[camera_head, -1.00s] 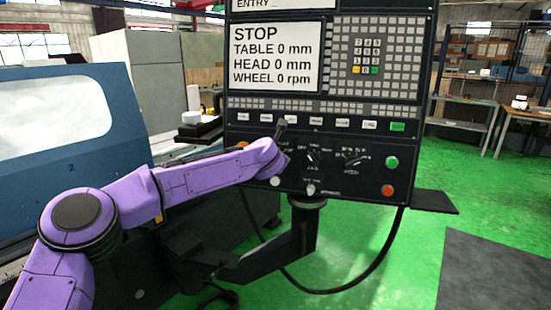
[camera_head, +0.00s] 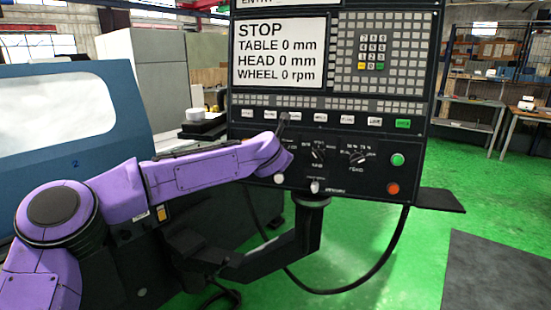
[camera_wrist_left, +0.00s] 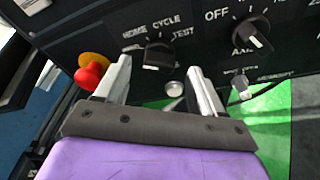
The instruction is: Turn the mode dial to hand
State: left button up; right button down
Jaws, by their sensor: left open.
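The mode dial (camera_wrist_left: 158,53) is a black knob on the dark panel in the left wrist view. The labels HOME, CYCLE and TEST stand around it; a label at its lower left is hard to read. I cannot tell which label it points to. My left gripper (camera_wrist_left: 159,66) is open, its two pale fingers pointing at the panel on either side of the dial; contact is not clear. In the head view my purple left wrist covers the mode dial in front of the panel's lower left. My right gripper is not in view.
A red button (camera_wrist_left: 89,76) sits close to the left finger. The axis dial (camera_wrist_left: 251,36) and a small silver switch (camera_wrist_left: 241,86) are to the right. The control panel (camera_head: 424,120) carries a screen (camera_head: 279,54) reading STOP. Green and red buttons are at its lower right.

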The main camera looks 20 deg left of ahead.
pick_arm(q)
jog(key=b+v, duration=0.1)
jog(key=v, duration=0.6)
jog(key=shift+b, duration=0.3)
jog(key=shift+s, duration=0.2)
